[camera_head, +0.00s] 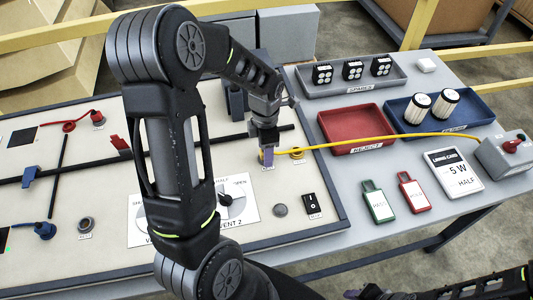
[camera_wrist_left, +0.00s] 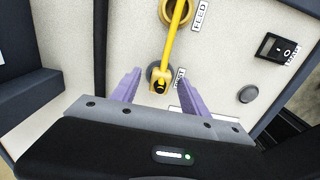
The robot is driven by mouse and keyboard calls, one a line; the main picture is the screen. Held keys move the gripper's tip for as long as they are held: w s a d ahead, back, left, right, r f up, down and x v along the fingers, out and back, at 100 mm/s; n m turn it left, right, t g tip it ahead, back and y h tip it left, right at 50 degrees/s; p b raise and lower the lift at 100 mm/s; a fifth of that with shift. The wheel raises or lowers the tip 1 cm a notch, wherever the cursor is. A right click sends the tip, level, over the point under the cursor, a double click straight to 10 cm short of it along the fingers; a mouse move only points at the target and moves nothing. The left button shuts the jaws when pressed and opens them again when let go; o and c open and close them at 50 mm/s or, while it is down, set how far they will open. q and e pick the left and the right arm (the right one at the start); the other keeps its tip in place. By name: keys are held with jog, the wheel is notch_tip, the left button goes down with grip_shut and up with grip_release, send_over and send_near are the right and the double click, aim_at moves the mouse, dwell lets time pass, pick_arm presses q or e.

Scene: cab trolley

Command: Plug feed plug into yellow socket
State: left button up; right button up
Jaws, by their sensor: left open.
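The yellow feed plug (camera_wrist_left: 160,86) sits at a grey round socket in the left wrist view, its yellow cable running over the yellow socket (camera_wrist_left: 178,14) labelled FEED. The yellow socket also shows in the head view (camera_head: 297,153), just right of my left gripper (camera_head: 266,158). My left gripper is open, and its purple fingers (camera_wrist_left: 158,76) appear on either side of the plug. Whether they touch it I cannot tell. In the head view the gripper mostly hides the plug. My right gripper (camera_head: 368,292) is partly visible at the bottom edge; its opening is unclear.
The yellow cable (camera_head: 350,138) runs right, over the red tray (camera_head: 344,143), to a grey box (camera_head: 506,155). A rocker switch (camera_head: 312,204) and dial (camera_head: 232,203) lie in front of the sockets. A blue tray (camera_head: 470,121) holds white cylinders. Green and red tags lie at right.

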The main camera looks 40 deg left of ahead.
dwell(0.8)
pick_arm(q)
grip_shut()
dwell(0.5)
dwell(0.6)
jog(key=shift+r, duration=0.15)
jog(key=shift+r+p, duration=2.15)
jog(key=shift+r, duration=0.7)
